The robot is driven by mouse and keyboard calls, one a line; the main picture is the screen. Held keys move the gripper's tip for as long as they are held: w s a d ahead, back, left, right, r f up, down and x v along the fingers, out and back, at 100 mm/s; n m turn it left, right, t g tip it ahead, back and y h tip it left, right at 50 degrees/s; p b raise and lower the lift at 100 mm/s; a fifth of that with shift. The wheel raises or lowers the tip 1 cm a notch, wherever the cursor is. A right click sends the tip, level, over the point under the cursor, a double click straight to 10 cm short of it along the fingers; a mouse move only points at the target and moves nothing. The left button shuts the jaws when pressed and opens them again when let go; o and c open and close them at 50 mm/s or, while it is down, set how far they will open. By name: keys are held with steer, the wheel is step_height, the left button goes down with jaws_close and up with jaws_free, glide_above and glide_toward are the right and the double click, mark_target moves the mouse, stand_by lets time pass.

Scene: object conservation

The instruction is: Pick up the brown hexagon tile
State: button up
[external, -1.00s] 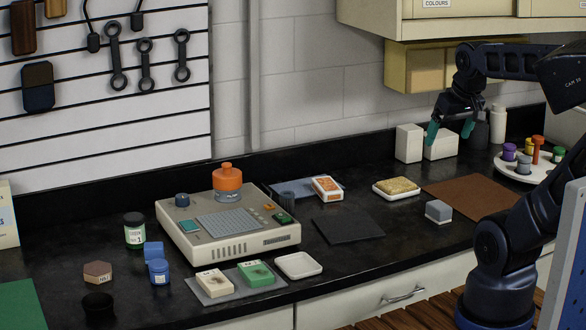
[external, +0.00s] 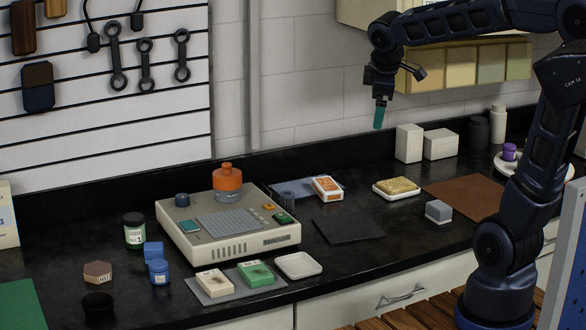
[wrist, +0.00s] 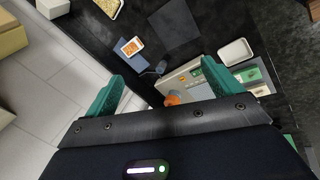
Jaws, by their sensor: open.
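The brown hexagon tile (external: 98,272) lies flat on the black counter at the far left in the external view, with a small pale label on its front side. My gripper (external: 379,116) is high above the back of the counter, to the right of the tile and far from it. In the wrist view my gripper (wrist: 160,92) shows two teal fingers spread apart with nothing held between them. I cannot make out the tile in the wrist view.
A blue jar (external: 159,272), a blue block (external: 153,251), a dark cup (external: 98,305) and a green-labelled jar (external: 135,231) stand near the tile. A beige device (external: 222,243) with an orange-topped bottle (external: 227,183) sits right of them. A cabinet (external: 470,65) hangs behind my arm.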

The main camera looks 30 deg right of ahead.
steer(key=w+a+f+n, duration=0.3)
steer(key=w+a+n, duration=0.75)
steer(key=a, duration=0.55)
steer(key=n+g+y, duration=0.1)
steer(key=n+y, duration=0.3)
steer(key=n, duration=1.9)
glide_toward(97, 267)
steer(key=f, duration=0.3)
steer(key=shift+w+d+f+m, duration=0.2)
steer(key=shift+w+f+m, duration=0.05)
steer(key=shift+w+f, duration=0.1)
steer(key=shift+w+a+f, duration=0.3)
steer(key=shift+a+f, duration=0.1)
steer(key=shift+f, duration=0.35)
steer(key=shift+w+a+f, duration=0.25)
steer(key=shift+a+f, duration=0.2)
steer(key=shift+f, duration=0.35)
steer(key=shift+w+a+f, duration=0.3)
steer(key=shift+a+f, duration=0.1)
steer(key=shift+f, duration=0.35)
steer(key=shift+y, duration=0.3)
